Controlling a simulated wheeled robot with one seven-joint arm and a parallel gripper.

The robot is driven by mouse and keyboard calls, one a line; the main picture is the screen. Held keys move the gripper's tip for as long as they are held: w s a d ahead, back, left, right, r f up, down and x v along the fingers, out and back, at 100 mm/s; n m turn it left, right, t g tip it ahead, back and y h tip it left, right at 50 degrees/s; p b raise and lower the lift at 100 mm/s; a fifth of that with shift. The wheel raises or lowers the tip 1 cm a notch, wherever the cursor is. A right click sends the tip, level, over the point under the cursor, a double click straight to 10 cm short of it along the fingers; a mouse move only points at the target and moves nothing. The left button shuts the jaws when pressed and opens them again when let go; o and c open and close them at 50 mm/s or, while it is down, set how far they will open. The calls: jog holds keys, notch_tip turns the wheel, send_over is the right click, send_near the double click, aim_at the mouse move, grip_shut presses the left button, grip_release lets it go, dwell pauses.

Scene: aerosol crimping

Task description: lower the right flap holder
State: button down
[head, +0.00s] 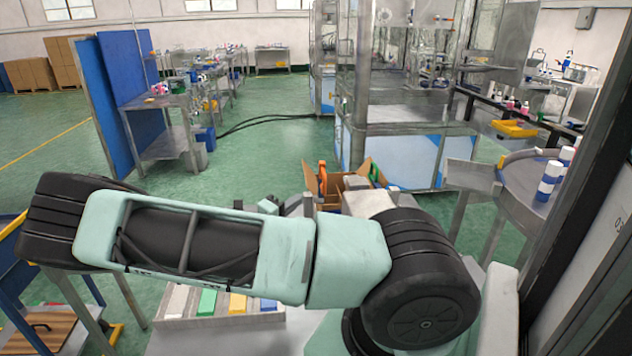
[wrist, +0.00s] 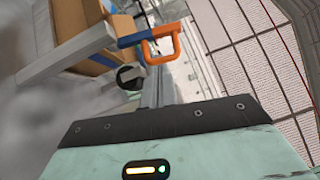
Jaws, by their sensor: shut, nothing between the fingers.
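An open cardboard box (head: 333,190) stands beyond my arm in the head view, its lower part hidden. An orange handle (head: 322,173) stands upright at its left side; a green piece (head: 374,172) shows at its right side. In the wrist view, an orange loop handle with a blue part (wrist: 163,46) is ahead of my gripper (wrist: 157,85), beside the brown cardboard (wrist: 82,22). I cannot tell which is the right flap holder. My gripper is shut and empty; contact with the handle is unclear.
My arm crosses the head view's foreground. Coloured blocks (head: 238,303) lie in a tray below it. A round steel table (head: 520,192) with white-and-blue cans (head: 549,181) stands right. A glass-walled machine (head: 405,110) stands behind the box. Green floor is open at left.

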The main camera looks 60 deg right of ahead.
jog(key=d+r+p, duration=0.1)
jog(key=d+p, duration=0.3)
jog(key=d, duration=0.6)
jog(key=shift+s+d+r+n, duration=0.15)
jog(key=shift+s+r+n, duration=0.15)
jog(key=shift+s, duration=0.1)
jog(key=shift+w+r, duration=0.1)
